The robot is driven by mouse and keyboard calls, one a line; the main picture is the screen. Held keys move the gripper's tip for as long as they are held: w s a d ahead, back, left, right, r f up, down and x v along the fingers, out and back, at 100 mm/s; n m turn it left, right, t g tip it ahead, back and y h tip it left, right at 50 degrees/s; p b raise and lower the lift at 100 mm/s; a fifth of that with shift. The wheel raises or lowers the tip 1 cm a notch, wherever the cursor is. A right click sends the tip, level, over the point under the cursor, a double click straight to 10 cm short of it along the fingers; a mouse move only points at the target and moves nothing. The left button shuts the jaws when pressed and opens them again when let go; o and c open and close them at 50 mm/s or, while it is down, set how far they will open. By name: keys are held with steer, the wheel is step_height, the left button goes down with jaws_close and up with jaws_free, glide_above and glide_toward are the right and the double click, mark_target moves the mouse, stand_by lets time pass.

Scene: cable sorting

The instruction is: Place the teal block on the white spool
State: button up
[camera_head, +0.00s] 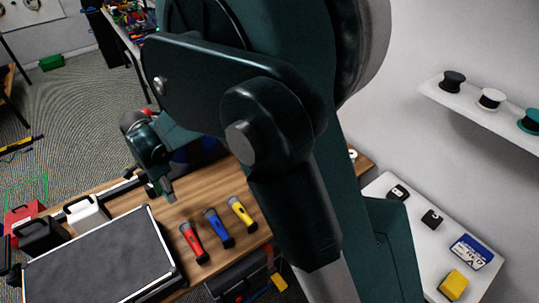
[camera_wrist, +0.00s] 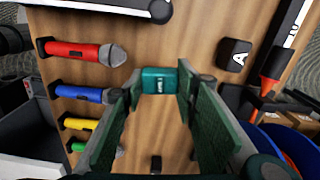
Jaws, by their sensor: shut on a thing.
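A teal block (camera_wrist: 158,80) with a small label sits between the fingertips of my gripper (camera_wrist: 160,88) in the wrist view. The jaws are shut on it, above the wooden table. In the head view my gripper (camera_head: 167,188) is over the left part of the table, and the block is too small to make out clearly there. The white spool (camera_head: 490,98) stands on a wall shelf at the right, between a black spool (camera_head: 452,82) and a teal spool (camera_head: 529,121). My gripper is far from the white spool, which is not in the wrist view.
A white surface (camera_head: 405,225) with small items is below the shelf (camera_head: 465,108). My arm hides the middle.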

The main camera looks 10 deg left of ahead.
steer(key=shift+w, duration=0.1)
steer(key=w+d+r+m+p, duration=0.2)
steer(key=w+d+m, duration=0.3)
steer(key=w+d, duration=2.35)
steer(key=w+d+r+m, duration=0.1)
steer(key=w+d, duration=0.4)
steer(key=d, duration=1.4)
steer(key=w+d+r+m+p, duration=0.1)
steer(key=w+d+m, duration=0.3)
steer(key=d, duration=1.6)
steer(key=shift+w+d+r, duration=0.15)
steer(key=shift+w+d, duration=0.05)
steer(key=shift+w, duration=0.75)
steer(key=shift+f, duration=3.15)
